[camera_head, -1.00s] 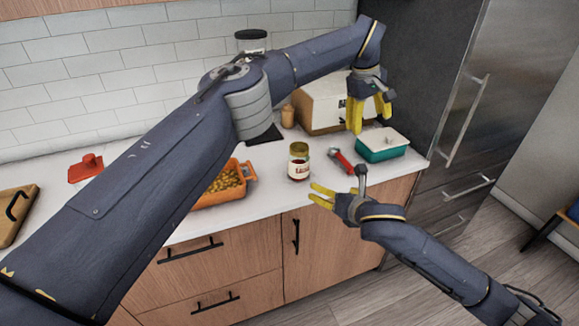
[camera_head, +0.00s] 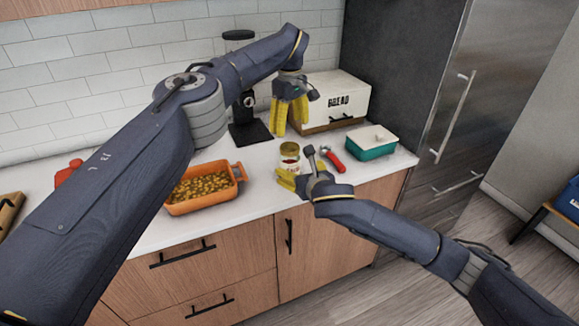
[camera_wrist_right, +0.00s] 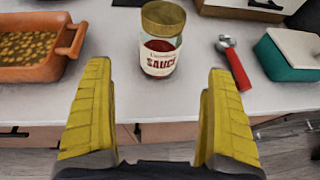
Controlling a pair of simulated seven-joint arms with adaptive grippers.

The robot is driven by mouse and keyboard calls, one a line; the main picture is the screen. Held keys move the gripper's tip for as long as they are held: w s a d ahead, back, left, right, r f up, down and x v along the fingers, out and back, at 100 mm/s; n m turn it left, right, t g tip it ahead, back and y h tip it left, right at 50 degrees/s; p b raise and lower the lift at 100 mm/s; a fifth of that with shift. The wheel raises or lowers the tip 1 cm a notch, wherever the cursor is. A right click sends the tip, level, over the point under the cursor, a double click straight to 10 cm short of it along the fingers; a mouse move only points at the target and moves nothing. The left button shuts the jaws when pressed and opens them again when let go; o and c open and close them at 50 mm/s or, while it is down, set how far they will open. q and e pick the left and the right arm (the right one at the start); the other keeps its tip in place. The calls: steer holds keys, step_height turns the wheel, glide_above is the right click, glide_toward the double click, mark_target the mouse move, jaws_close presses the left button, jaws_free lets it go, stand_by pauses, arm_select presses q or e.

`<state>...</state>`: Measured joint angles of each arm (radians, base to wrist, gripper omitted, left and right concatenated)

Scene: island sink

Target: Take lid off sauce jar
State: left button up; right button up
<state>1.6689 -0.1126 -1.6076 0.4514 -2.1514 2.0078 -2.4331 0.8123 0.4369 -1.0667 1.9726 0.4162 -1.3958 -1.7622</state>
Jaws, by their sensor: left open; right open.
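The sauce jar (camera_head: 289,157) stands upright near the counter's front edge, partly hidden by my right gripper in the head view. In the right wrist view the glass jar (camera_wrist_right: 160,58) has a "SAUCE" label, and its gold lid (camera_wrist_right: 163,17) is on top. My right gripper (camera_head: 286,182) is open in front of the jar. In the right wrist view its yellow fingers (camera_wrist_right: 156,112) are spread wide, with the jar beyond and between them, apart from both. My left gripper (camera_head: 289,128) points down, above and behind the jar, open and empty.
An orange dish (camera_head: 204,207) of food stands left of the jar. A red-handled tool (camera_head: 334,161) and a teal box with a white lid (camera_head: 371,152) lie to the right. A white bread box (camera_head: 340,100) and a dark appliance (camera_head: 250,133) stand behind.

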mark_target(289, 162)
steer(key=x, duration=1.1)
steer(key=shift+w+a+f, duration=0.1)
steer(key=shift+w+f, duration=0.05)
steer(key=shift+w, duration=0.15)
steer(key=c, duration=1.9)
arm_select(q)
steer(key=m, duration=0.4)
arm_select(e)
jaws_close()
arm_select(q)
steer(key=shift+f, duration=3.95)
